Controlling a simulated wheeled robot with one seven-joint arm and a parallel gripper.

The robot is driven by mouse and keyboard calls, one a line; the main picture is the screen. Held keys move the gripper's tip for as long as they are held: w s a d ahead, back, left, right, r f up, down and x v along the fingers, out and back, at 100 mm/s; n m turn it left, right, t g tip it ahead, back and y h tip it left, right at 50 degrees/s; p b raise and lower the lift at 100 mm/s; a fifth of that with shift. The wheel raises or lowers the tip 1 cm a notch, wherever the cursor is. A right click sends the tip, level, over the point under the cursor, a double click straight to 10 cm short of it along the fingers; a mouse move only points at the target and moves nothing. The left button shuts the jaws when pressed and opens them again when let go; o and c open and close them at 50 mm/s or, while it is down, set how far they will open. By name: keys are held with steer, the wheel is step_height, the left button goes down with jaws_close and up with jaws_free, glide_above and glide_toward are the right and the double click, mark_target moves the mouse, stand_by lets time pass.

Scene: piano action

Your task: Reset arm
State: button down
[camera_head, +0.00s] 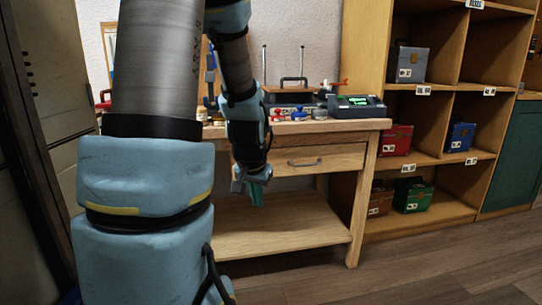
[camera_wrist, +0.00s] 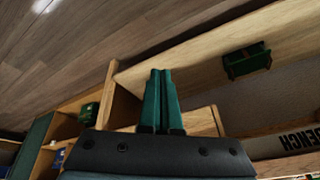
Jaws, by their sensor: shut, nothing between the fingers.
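My gripper (camera_head: 257,196) hangs pointing down in front of the wooden workbench (camera_head: 361,190) in the head view, below the level of the bench top and near the drawer front. In the wrist view the two green fingers of my gripper (camera_wrist: 160,76) lie side by side, shut and with nothing held between them. My large arm links cover much of the left of the head view and hide part of the bench.
The bench top holds a grey device with a lit display (camera_head: 357,105) and several small stamps. A wooden shelf (camera_head: 437,160) at right holds grey, red, blue and green boxes. A dark cabinet (camera_head: 30,150) stands close at left. The floor at lower right is clear.

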steer(key=s+a+n+g, duration=0.3)
steer(key=s+n, duration=0.1)
steer(key=s, duration=0.8)
step_height(320, 180, up, 24)
steer(key=p, duration=2.3)
steer(key=shift+w+a+f+m, duration=0.15)
steer(key=shift+w+f+m, duration=0.05)
steer(key=shift+w+m, duration=0.15)
